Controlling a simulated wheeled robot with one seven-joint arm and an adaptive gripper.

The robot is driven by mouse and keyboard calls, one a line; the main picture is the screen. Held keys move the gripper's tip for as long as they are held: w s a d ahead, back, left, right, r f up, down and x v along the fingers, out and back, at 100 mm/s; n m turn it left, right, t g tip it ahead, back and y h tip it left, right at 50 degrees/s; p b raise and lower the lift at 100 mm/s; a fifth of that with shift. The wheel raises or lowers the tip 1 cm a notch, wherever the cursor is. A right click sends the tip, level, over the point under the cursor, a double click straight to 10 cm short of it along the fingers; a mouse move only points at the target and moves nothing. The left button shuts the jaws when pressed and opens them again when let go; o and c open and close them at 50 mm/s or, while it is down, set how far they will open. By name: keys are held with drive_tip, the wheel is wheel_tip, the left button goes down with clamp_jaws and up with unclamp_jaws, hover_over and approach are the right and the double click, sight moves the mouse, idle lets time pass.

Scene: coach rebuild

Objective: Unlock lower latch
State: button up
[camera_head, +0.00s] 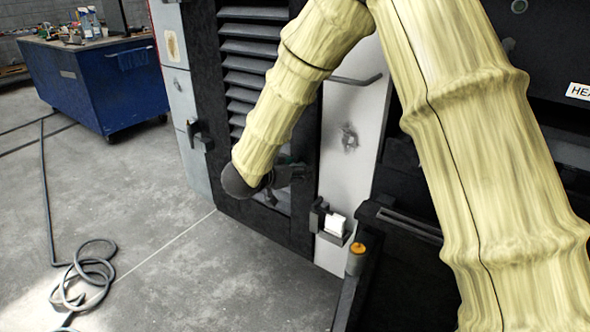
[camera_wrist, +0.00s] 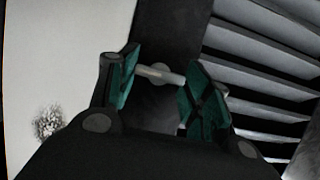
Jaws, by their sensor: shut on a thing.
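The latch (camera_wrist: 160,75) shows in the wrist view as a short pale rod with a rounded middle, on the dark frame strip between a white panel and a louvred door. My gripper (camera_wrist: 156,92), with green pads, has one finger at each end of the rod and is shut on it. In the head view my gripper (camera_head: 291,173) is at the lower right part of the louvred door (camera_head: 247,60), partly behind my padded arm. The latch itself cannot be made out there. The fingers cover the rod's ends.
A white panel (camera_head: 345,130) with a dark smudge stands right of the door. A black bracket (camera_head: 318,215) with a white piece sits low on it. An orange-capped post (camera_head: 356,258) stands in front. A blue workbench (camera_head: 95,85) and coiled hose (camera_head: 88,272) lie left; floor between is clear.

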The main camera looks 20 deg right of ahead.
drive_tip(key=m+t+b, duration=0.2)
drive_tip(key=m+b, duration=0.2)
drive_tip(key=m+t+y+b, duration=0.1)
drive_tip(key=m+t+b, duration=0.1)
drive_tip(key=m+b, duration=0.2)
drive_tip(key=f+m+t+b, duration=0.1)
drive_tip(key=m+t+b, duration=0.2)
drive_tip(key=m+b, duration=0.2)
drive_tip(key=shift+s+d, duration=0.25)
drive_tip(key=shift+s, duration=0.05)
idle(0.4)
idle(0.3)
drive_tip(key=o, duration=1)
drive_tip(key=shift+o, duration=0.2)
